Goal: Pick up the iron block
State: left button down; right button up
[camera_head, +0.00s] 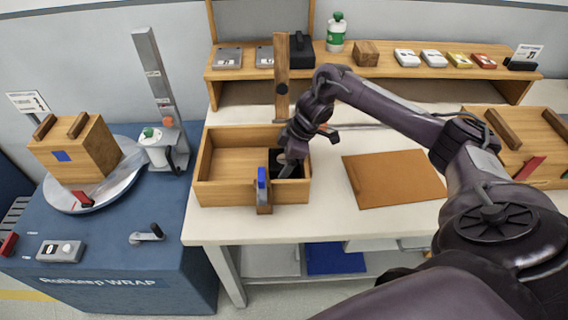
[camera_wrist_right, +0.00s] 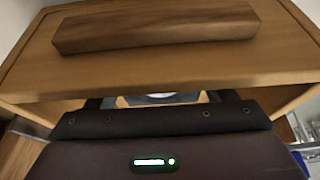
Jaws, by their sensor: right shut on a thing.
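My right gripper (camera_head: 287,166) reaches down into the right part of an open wooden box (camera_head: 222,192) on the white table. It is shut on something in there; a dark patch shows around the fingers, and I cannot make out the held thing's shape. In the right wrist view my right gripper (camera_wrist_right: 160,100) shows only its finger edges, with a small pale grey thing between them. A black block with a handle on top (camera_head: 300,48) stands on the back shelf; it looks like an iron block. My left gripper is not in view.
A wooden post (camera_head: 282,80) stands at the box's back, and a blue-topped clamp (camera_head: 263,188) is at its front wall. A brown mat (camera_head: 392,178) lies to the right. A wrapping machine (camera_head: 120,268) with a handled wooden crate (camera_head: 75,150) stands left.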

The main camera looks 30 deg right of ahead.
aim_at(275, 158)
jog(key=shift+w+r, duration=0.1)
jog(key=shift+r, duration=0.1)
notch_tip(275, 158, up, 5)
jog(key=shift+r+b, duration=0.2)
jog(key=shift+b, duration=0.1)
notch_tip(275, 158, up, 14)
jog(key=p, duration=0.6)
jog(key=shift+r, duration=0.25)
